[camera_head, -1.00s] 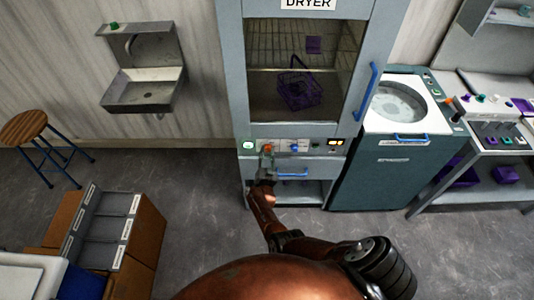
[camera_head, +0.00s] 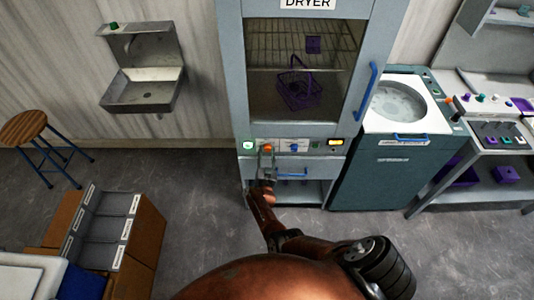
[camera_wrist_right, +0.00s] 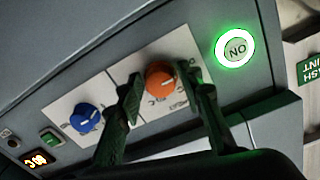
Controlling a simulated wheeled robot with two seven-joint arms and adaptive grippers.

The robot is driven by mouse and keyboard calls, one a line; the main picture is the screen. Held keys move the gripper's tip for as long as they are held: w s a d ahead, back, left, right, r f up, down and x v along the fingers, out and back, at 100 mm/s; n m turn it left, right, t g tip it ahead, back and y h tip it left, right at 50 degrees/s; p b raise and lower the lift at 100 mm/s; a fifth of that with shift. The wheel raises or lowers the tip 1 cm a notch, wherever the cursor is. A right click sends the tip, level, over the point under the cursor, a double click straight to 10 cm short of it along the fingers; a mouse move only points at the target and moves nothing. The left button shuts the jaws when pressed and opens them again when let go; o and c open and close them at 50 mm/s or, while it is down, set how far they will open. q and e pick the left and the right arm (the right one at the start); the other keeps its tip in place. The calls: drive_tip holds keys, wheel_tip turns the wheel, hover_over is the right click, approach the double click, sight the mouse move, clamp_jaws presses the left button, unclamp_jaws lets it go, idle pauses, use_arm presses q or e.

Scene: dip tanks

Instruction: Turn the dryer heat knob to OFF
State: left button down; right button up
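The dryer (camera_head: 232,75) stands at the centre of the head view, with a control strip under its glass door. The orange knob (camera_head: 268,148) sits left on that strip, and a blue knob (camera_head: 293,148) is to its right. In the right wrist view the orange knob (camera_wrist_right: 160,76) shows between the fingertips of my right gripper (camera_wrist_right: 160,78), which is open. Gaps show at both sides of the knob; depth is hard to judge. The blue knob (camera_wrist_right: 85,118) lies outside the fingers. Dial markings are too small to read. My left gripper is not in view.
A green-lit ON button (camera_wrist_right: 235,48) is beside the orange knob. A lit display (camera_wrist_right: 36,160) is at the strip's other end.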

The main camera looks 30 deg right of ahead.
drive_tip(key=shift+o, duration=1)
